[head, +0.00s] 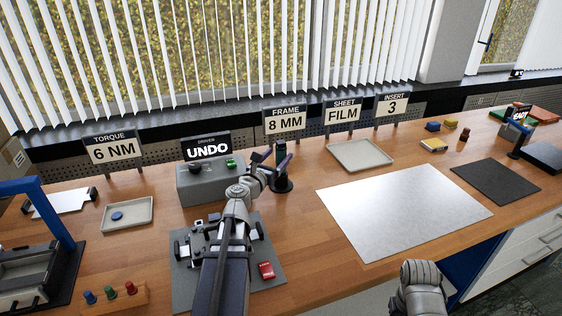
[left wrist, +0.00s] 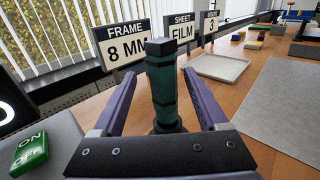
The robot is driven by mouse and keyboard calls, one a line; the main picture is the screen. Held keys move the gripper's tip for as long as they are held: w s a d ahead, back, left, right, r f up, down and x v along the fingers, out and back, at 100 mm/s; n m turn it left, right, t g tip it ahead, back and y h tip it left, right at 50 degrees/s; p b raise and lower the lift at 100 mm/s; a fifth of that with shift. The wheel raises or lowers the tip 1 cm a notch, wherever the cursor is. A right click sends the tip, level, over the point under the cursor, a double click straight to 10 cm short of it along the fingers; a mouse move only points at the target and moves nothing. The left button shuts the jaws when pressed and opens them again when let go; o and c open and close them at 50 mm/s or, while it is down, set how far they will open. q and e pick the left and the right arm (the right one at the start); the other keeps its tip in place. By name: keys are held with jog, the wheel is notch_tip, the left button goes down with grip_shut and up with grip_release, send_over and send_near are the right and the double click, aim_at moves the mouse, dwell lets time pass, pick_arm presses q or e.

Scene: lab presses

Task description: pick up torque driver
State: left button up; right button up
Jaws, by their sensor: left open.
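The torque driver (left wrist: 162,80) has a dark green, ribbed handle with black bands and stands upright in the left wrist view. In the head view it is mostly hidden by my gripper, above a black round stand (head: 282,184). My left gripper (head: 273,158) is open, with its two purple fingers on either side of the driver; it also shows in the left wrist view (left wrist: 160,88). Gaps show between the handle and both fingers, so the driver is not gripped. My right gripper is not in view; only part of my right arm shows.
A grey control box (head: 196,184) with a green switch stands left of the driver. A grey fixture plate (head: 268,284) lies under my left arm. Sign cards, including the frame sign (head: 284,119), stand behind. A beige tray (head: 362,155) and a silver mat (head: 400,208) lie to the right.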

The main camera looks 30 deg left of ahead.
pick_arm(q)
jog(key=w, duration=0.5)
grip_shut()
dwell(0.5)
